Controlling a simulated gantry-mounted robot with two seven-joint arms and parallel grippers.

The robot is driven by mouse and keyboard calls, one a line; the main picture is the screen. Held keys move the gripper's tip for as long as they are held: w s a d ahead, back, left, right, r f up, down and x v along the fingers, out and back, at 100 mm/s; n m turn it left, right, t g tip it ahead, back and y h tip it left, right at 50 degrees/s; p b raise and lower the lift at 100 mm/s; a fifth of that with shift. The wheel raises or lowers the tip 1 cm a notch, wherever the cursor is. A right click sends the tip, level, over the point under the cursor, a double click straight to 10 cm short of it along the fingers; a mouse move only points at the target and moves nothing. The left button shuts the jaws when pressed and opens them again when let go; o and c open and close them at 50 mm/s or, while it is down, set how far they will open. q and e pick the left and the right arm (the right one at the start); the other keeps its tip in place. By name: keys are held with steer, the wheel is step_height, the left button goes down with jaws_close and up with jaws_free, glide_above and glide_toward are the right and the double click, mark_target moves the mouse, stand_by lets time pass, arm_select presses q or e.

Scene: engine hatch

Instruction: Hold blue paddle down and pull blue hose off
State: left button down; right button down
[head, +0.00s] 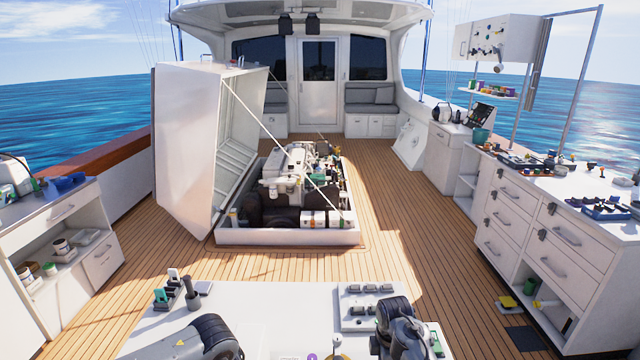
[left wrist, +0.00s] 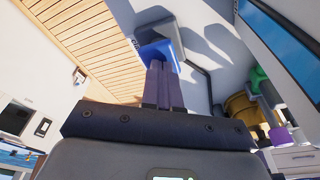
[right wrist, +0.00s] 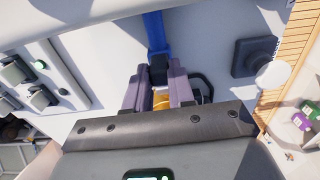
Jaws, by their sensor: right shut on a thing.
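The blue paddle (left wrist: 160,52) shows in the left wrist view, at the tips of my left gripper (left wrist: 164,64). Its fingers are together, and their tips overlap the paddle in the picture; whether they press on it I cannot tell. In the right wrist view the blue hose (right wrist: 155,30) runs up from a dark end piece (right wrist: 158,70). My right gripper (right wrist: 158,80) is shut on this dark end, one finger on each side. A yellow part (right wrist: 161,99) shows between the fingers. In the head view both hands are mostly below the picture edge, and neither paddle nor hose is clear.
A white console (head: 265,300) lies at the front, with a switch panel (head: 366,305) on top and small levers (head: 170,290) at left. A dark square knob (right wrist: 254,57) is right of the hose. An engine (head: 300,175) sits in an open hatch farther off.

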arm_select(q)
steer(key=shift+f, duration=0.1)
arm_select(e)
steer(key=shift+d, duration=1.3)
stand_by(0.3)
steer(key=c, duration=0.7)
jaws_free()
arm_select(q)
step_height(320, 180, up, 8)
steer(key=p, duration=0.7)
steer(key=shift+p, duration=0.35)
arm_select(e)
step_height(320, 180, up, 7)
steer(key=shift+r, duration=0.15)
arm_select(q)
step_height(320, 180, up, 7)
steer(key=p, duration=0.6)
arm_select(e)
step_height(320, 180, up, 6)
steer(key=shift+f, duration=0.1)
